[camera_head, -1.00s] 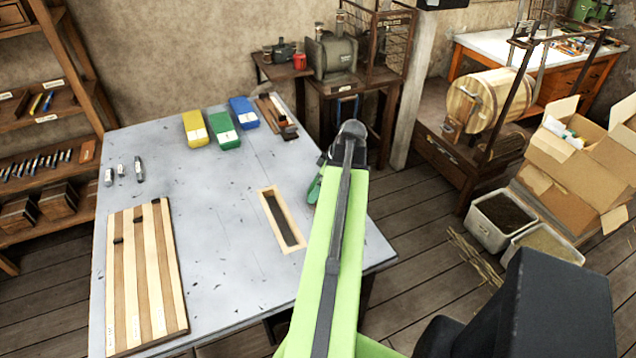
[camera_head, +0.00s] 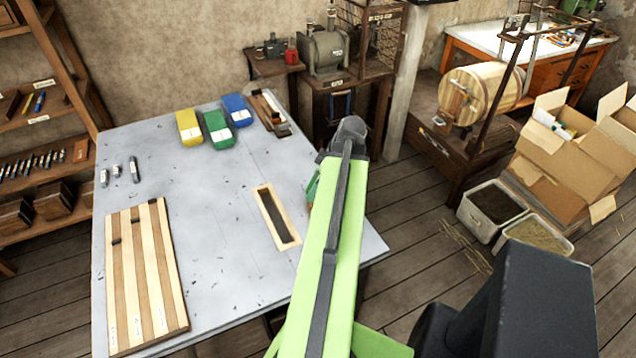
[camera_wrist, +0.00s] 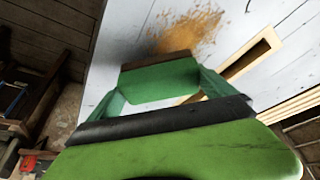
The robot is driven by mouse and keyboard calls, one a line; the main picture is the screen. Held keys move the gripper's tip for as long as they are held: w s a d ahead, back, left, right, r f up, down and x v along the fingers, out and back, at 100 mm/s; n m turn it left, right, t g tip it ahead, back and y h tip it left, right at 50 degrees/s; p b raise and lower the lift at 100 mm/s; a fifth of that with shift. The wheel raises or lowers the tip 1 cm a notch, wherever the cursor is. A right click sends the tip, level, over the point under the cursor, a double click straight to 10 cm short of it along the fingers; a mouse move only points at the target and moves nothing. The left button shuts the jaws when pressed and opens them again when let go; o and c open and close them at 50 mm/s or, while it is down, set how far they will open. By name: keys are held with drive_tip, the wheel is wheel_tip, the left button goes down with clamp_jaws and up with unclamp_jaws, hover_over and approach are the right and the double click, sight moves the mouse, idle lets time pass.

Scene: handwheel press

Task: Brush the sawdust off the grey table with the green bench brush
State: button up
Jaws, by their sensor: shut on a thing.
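The green bench brush (camera_wrist: 160,82) is in my gripper (camera_wrist: 165,95) in the wrist view, its brown bristles pointing away from me. My gripper's fingers stand at either side of the brush. The orange-brown sawdust (camera_wrist: 190,30) lies on the grey table just beyond the bristles; its near edge meets or lies close to them, I cannot tell which. The grey table (camera_head: 225,265) fills the left middle of the head view. There, my own arm hides the sawdust and most of the brush; only a bit of green shows left of the arm.
A narrow wooden frame with a dark slot (camera_head: 290,240) lies on the table left of my arm. A striped board (camera_head: 172,270) is at the front left. Yellow (camera_head: 188,127), green (camera_head: 217,128) and blue (camera_head: 238,109) boxes stand at the back. Bins and a cardboard box stand on the floor right.

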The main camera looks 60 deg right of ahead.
drive_tip(key=shift+r+p, duration=1.15)
drive_tip(key=shift+r, duration=0.45)
wheel_tip(320, 180, up, 3)
drive_tip(key=p, duration=0.3)
drive_tip(key=shift+r, duration=0.15)
drive_tip(key=shift+f, duration=0.2)
